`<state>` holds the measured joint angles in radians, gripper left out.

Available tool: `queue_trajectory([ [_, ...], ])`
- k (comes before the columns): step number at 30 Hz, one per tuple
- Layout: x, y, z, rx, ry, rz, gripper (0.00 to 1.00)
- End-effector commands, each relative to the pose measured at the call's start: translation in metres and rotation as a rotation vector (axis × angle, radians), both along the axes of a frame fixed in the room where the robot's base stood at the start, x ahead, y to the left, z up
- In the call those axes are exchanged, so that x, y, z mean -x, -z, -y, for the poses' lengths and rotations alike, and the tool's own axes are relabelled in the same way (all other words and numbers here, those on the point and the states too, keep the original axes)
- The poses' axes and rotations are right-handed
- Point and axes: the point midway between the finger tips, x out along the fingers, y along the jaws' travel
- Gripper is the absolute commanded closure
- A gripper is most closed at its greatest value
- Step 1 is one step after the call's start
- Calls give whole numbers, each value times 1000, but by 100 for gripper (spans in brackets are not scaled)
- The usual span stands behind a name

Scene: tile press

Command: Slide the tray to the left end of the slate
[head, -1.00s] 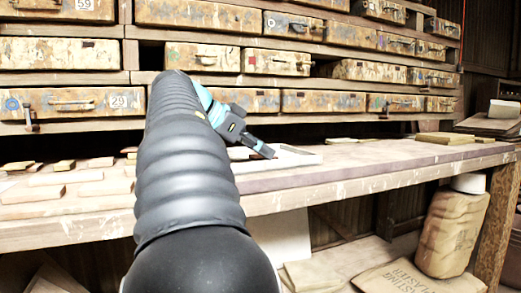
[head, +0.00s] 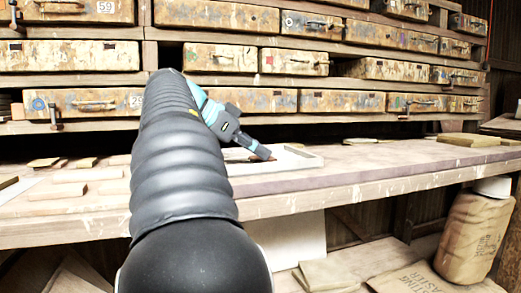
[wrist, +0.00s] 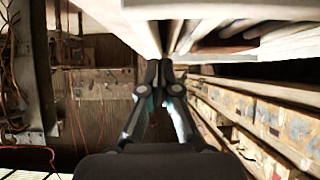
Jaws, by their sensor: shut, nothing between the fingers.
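The tray (head: 312,160) is shallow with a pale rim and lies on the bench in the head view. My arm and gripper hide its left part. The slate (head: 370,172) is a long grey-purple strip along the bench; my arm hides its left end. My gripper (head: 264,153) is shut and empty, with its tips at the tray's left part. I cannot tell whether they touch it. In the wrist view the closed fingers (wrist: 158,75) point toward a pale surface at the top that I cannot name surely.
Flat tiles (head: 85,175) lie on the bench left of my arm. A stack of boards (head: 468,140) lies at the right. Shelves of worn drawers (head: 340,101) rise behind the bench.

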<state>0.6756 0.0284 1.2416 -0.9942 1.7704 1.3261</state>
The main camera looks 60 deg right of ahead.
Motion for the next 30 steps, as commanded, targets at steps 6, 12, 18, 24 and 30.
queue_trajectory([
  [6,-12,-3,-15,2,-2,-1,100],
  [12,-38,-4,-45,3,-6,1,100],
  [18,-61,-5,-73,5,-4,1,100],
  [24,-74,-4,-89,5,-2,2,100],
  [30,-76,-4,-93,6,0,2,100],
])
